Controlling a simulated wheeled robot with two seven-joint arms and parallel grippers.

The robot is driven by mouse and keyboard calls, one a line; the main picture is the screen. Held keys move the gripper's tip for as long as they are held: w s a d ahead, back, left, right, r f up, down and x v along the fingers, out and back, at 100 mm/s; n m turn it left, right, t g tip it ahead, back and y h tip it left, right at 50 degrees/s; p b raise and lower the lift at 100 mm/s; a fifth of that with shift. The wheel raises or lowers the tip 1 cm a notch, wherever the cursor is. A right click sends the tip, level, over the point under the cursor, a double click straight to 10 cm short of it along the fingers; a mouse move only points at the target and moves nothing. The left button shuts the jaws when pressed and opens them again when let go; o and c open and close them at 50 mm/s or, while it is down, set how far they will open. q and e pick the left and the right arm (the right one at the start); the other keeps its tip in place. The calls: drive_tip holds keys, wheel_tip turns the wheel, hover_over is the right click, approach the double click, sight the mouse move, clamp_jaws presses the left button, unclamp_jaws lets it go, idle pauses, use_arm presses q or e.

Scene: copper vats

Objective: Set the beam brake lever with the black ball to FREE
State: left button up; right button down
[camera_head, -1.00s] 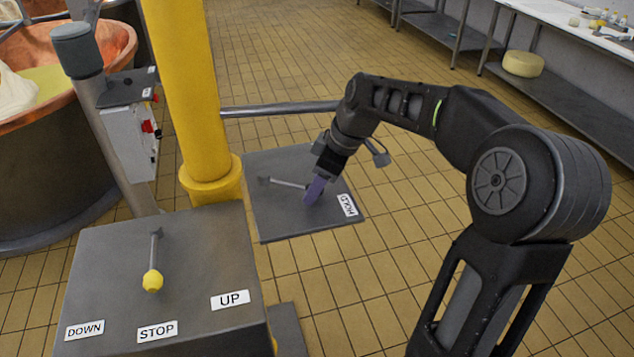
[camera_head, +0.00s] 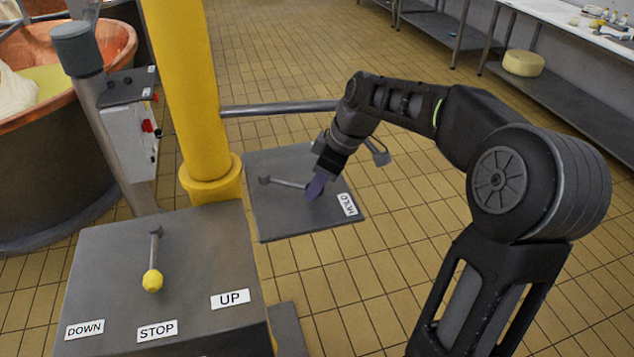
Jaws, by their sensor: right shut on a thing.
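The beam brake lever (camera_head: 285,184) is a thin grey rod on a grey plate (camera_head: 280,222) behind the yellow column. It runs from a pivot at the plate's left toward the right. My right gripper (camera_head: 316,187) is at the lever's right end, its purple fingers shut on it. The fingers hide that end, so the black ball does not show. A HOLD label (camera_head: 347,204) lies on the plate just right of the fingers. No FREE label can be seen. My left gripper is not in view.
A nearer grey box (camera_head: 190,255) has a lever with a yellow ball (camera_head: 152,280) and DOWN, STOP and UP labels. The yellow column (camera_head: 190,90) and a horizontal grey bar (camera_head: 280,108) stand close by. A copper vat (camera_head: 60,130) is at left.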

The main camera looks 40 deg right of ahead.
idle(0.8)
drive_tip(key=shift+w+d+n, duration=0.55)
drive_tip(key=shift+d+n, duration=0.15)
drive_tip(key=shift+n, duration=0.1)
drive_tip(key=c, duration=1.1)
unclamp_jaws()
drive_tip(key=v, duration=0.8)
drive_tip(key=shift+b, duration=0.35)
